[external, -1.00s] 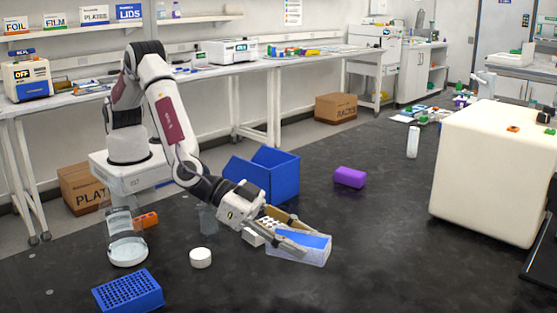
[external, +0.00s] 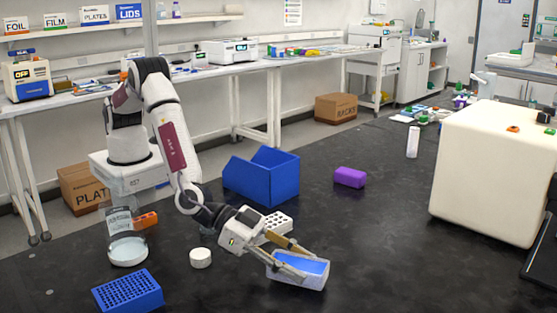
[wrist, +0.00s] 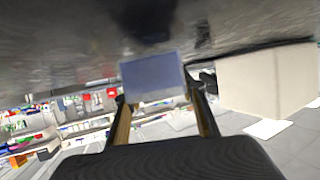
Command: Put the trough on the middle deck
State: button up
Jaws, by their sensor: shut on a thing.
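The trough (external: 313,267) is a clear box with blue inside, held in front of my arm above the dark bench in the external view. My gripper (external: 292,264) is shut on it, with one finger along each side. The trough is tilted in the picture. In the wrist view the trough (wrist: 153,72) is a blue-grey block between the fingertips of my gripper (wrist: 160,101). I cannot tell which surface is the middle deck. A white block with holes (external: 278,222) stands just behind my gripper, partly hidden by it.
A blue open bin (external: 262,178) and a purple box (external: 349,177) stand behind. A blue rack (external: 128,291), a white round lid (external: 201,258) and a clear dish (external: 128,251) are at left. A large cream block (external: 490,175) is at right.

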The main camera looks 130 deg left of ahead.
jog(key=shift+f, duration=0.65)
jog(key=shift+f, duration=0.2)
jog(key=o, duration=1.2)
jog(key=shift+r, duration=0.2)
jog(key=shift+v, duration=5.95)
jog(key=shift+s+f, duration=0.1)
